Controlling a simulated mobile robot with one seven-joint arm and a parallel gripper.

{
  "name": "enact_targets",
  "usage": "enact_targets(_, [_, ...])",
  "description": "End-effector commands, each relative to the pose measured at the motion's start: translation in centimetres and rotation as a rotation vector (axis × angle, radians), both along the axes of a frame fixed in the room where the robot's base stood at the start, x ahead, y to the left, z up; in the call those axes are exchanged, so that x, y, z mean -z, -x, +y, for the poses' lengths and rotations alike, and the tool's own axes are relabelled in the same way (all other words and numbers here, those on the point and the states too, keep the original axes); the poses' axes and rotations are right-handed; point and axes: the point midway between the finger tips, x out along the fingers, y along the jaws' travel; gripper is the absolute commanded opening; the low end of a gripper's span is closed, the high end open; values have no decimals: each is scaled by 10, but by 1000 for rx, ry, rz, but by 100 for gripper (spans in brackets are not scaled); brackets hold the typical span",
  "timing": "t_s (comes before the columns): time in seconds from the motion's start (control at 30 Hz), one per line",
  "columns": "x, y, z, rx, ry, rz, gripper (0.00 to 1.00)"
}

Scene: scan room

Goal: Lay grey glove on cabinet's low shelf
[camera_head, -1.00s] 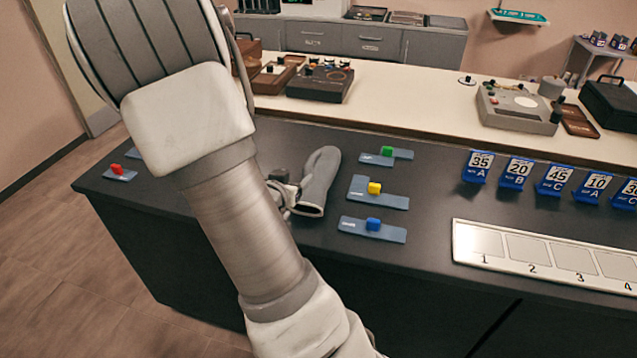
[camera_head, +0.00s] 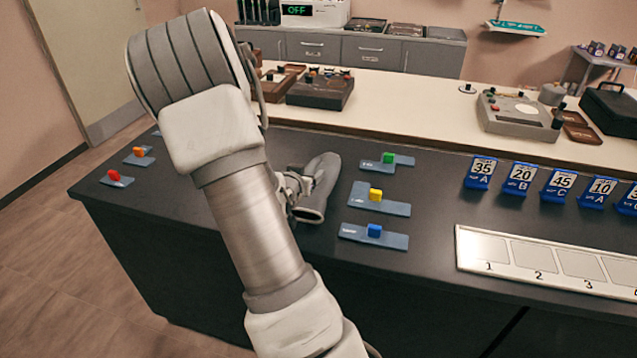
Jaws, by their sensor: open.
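The grey glove (camera_head: 319,188) lies on the dark counter, left of the blue plates. Its cuff end faces the front edge and its far end points to the back. My gripper (camera_head: 300,190) is at the glove's left side, low over the counter; it is open. My forearm hides much of the gripper, so I cannot tell whether a finger touches the glove. A grey cabinet (camera_head: 372,50) stands against the back wall behind the light counter. Its drawer fronts show, but I cannot make out a low shelf.
Blue plates with a green block (camera_head: 388,159), a yellow block (camera_head: 376,194) and a blue block (camera_head: 374,230) lie right of the glove. A numbered white tray (camera_head: 470,262) and several number cards stand farther right. A red block (camera_head: 114,175) is at the left end.

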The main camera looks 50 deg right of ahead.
Motion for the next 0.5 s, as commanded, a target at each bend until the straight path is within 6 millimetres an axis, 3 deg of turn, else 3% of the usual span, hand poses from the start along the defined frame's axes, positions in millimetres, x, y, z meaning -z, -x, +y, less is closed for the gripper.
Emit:
enact_targets(0.07, [0,0,0,0,0,0,63])
enact_targets(0.4, [0,0,0,0,0,0,2])
enact_targets(0.5, [0,0,0,0,0,0,0])
